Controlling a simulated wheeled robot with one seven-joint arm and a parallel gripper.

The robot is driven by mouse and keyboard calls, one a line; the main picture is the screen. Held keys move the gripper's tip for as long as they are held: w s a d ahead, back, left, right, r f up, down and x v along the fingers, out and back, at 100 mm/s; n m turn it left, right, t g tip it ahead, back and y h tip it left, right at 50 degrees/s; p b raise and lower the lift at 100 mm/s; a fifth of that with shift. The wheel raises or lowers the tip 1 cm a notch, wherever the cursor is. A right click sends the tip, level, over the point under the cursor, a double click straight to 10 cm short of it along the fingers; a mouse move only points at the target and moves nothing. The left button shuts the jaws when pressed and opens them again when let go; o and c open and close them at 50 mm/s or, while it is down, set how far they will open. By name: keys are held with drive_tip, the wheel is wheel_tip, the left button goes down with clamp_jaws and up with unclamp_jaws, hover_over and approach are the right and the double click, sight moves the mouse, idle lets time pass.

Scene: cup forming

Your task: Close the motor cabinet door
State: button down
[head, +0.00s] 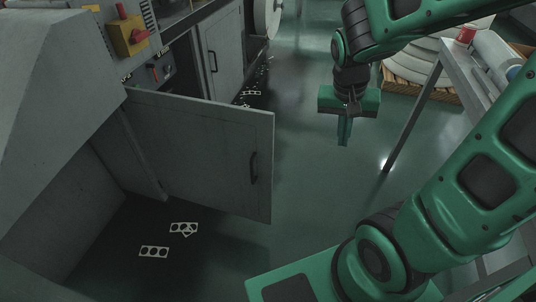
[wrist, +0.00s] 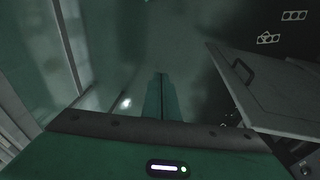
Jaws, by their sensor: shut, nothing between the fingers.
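The motor cabinet door (head: 205,150) is a grey panel with a dark handle (head: 254,167), and it stands wide open, swung out over the floor. The opening behind it, at the left, is dark. My gripper (head: 343,132) points down, shut and empty, to the right of the door and apart from it. In the wrist view my closed fingers (wrist: 159,98) are at the middle, and the door (wrist: 270,100) with its handle shows at the right.
Punched sheet scraps (head: 154,252) lie on the floor in front of the cabinet. Another grey door (head: 222,52) stands behind. A metal table leg (head: 413,118) and a pallet of white rolls (head: 412,66) are at the right. The floor between door and table is clear.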

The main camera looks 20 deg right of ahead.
drive_tip(key=w+a+f+t, duration=0.2)
drive_tip(key=w+a+f, duration=0.4)
drive_tip(key=w+a, duration=0.25)
drive_tip(key=t, duration=0.1)
approach(270, 154)
wheel_tip(270, 154, down, 7)
drive_tip(key=shift+s+r, duration=0.1)
drive_tip(key=shift+r, duration=0.1)
drive_tip(key=shift+w+d+h, duration=0.3)
drive_tip(key=shift+w+d, duration=0.15)
drive_tip(key=shift+w, duration=0.05)
